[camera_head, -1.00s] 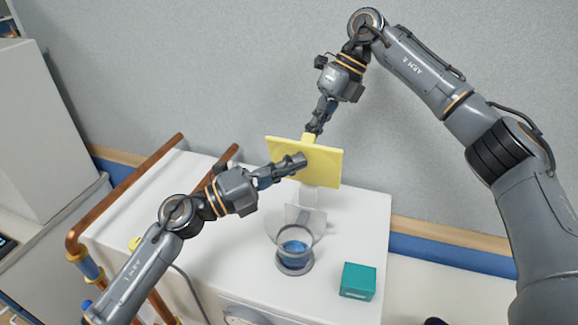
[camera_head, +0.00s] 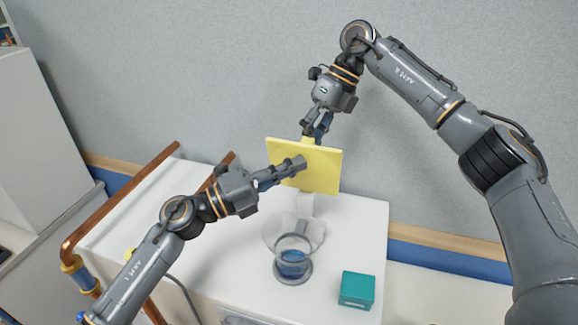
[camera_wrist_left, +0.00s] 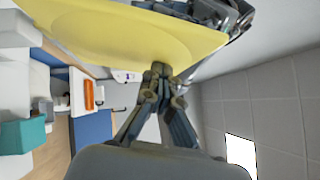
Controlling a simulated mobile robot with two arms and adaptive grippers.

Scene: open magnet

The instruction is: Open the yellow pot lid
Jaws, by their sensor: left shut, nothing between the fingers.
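The yellow lid (camera_head: 318,172) is a flat panel standing raised, with its broad face toward me, behind the clear glass pot (camera_head: 290,245). A small yellow tab (camera_head: 308,141) sticks up from its top edge. My left gripper (camera_head: 300,163) is shut and empty in front of the lid's face; in the left wrist view its fingertips (camera_wrist_left: 160,72) overlap the lid's edge (camera_wrist_left: 120,30), and I cannot tell if they touch. My right gripper (camera_head: 316,127) is at the tab, its fingers looking spread; contact is unclear.
A teal box (camera_head: 357,289) sits right of the pot on the white worktop (camera_head: 345,230). Copper pipes (camera_head: 120,205) run along the left side. A grey wall (camera_head: 220,70) stands behind. The worktop's right back area is free.

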